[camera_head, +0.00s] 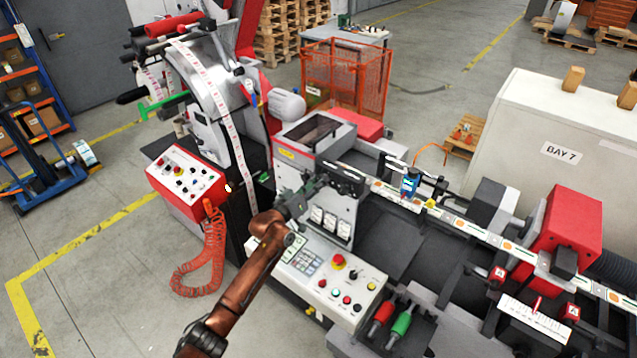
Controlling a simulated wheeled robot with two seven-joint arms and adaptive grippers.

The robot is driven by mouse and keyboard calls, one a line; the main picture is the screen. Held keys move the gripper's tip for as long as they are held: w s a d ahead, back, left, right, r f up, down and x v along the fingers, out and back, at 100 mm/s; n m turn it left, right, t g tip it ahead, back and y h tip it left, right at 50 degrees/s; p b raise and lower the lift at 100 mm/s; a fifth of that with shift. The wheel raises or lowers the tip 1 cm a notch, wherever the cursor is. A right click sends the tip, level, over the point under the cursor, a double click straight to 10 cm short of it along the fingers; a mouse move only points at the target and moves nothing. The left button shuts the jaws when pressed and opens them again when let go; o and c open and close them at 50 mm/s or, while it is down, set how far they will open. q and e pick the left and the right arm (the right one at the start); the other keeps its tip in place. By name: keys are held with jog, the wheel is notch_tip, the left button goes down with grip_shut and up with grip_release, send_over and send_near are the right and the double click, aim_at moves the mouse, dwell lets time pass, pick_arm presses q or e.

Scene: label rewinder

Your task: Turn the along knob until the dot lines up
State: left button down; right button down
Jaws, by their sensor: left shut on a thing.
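My left arm comes in from the bottom left, and its gripper (312,186) is shut at the near left end of a dark unit (343,178) on the machine. The fingers cover what they hold. From its place it is the along knob, but the knob and its dot are too small and hidden to make out. The label web (400,198) runs right from this unit, past a small blue device (410,182). My right gripper is not in view.
Just below the gripper are white gauges (330,222) and a control panel (330,275) with a red button. A red button box (187,182) with a coiled cable stands left. Red and green-handled tools (401,324) lie at the front. A red unit (568,232) stands right.

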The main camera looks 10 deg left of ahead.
pick_arm(q)
jog(key=c, duration=1.6)
grip_release()
jog(key=v, duration=1.2)
jog(key=shift+f, duration=0.1)
